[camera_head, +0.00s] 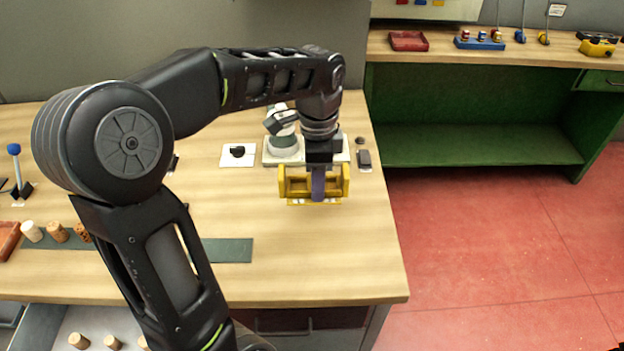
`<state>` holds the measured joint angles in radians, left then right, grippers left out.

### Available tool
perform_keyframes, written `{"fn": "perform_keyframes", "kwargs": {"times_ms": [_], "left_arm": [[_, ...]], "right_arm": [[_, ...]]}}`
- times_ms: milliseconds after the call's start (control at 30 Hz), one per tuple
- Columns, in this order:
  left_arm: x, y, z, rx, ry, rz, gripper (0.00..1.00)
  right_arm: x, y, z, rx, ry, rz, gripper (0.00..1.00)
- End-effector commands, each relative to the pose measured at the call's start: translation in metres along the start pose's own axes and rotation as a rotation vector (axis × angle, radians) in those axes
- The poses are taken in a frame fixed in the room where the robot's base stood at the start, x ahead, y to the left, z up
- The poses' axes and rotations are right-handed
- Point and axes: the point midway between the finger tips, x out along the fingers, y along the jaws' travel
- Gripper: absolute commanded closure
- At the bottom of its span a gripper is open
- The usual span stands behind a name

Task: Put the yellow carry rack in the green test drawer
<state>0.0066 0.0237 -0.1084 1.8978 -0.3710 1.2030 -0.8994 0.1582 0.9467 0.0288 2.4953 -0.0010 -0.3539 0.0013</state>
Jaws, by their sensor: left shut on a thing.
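The yellow carry rack (343,182) is near the right side of the wooden table, below my left gripper (320,172). My left gripper points down and is shut on the rack at its middle. A purple-blue upright part shows at the centre of the rack, and the fingertips are hard to make out. I cannot tell whether the rack touches the table. A green drawer front (601,82) with a handle is under the far bench at the right edge and looks closed. My right gripper is not in view.
A white-and-grey device (283,145) stands behind the rack on the table (340,260). Cork stoppers (57,232) stand at the left. The far bench bears a red tray (408,41). The red floor between is clear.

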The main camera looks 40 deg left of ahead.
Motion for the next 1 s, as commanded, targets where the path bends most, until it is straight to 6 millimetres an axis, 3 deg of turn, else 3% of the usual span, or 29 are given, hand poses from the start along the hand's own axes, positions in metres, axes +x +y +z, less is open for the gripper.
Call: {"fn": "perform_keyframes", "kwargs": {"times_ms": [233,500,633,800,1000], "left_arm": [[0.014,-0.007,-0.032,-0.175,-0.002,0.002,1.0],[0.054,-0.011,-0.111,-0.636,-0.003,0.001,1.0],[0.07,-0.009,-0.14,-0.815,-0.002,0.0,1.0],[0.078,-0.007,-0.154,-0.914,0.001,0.0,1.0],[0.077,-0.008,-0.154,-0.918,0.002,0.0,1.0]], "right_arm": [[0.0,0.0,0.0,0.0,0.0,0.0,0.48],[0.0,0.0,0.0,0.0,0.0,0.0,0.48],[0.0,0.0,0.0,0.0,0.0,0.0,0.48],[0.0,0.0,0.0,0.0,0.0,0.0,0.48],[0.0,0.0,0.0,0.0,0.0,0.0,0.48]]}}
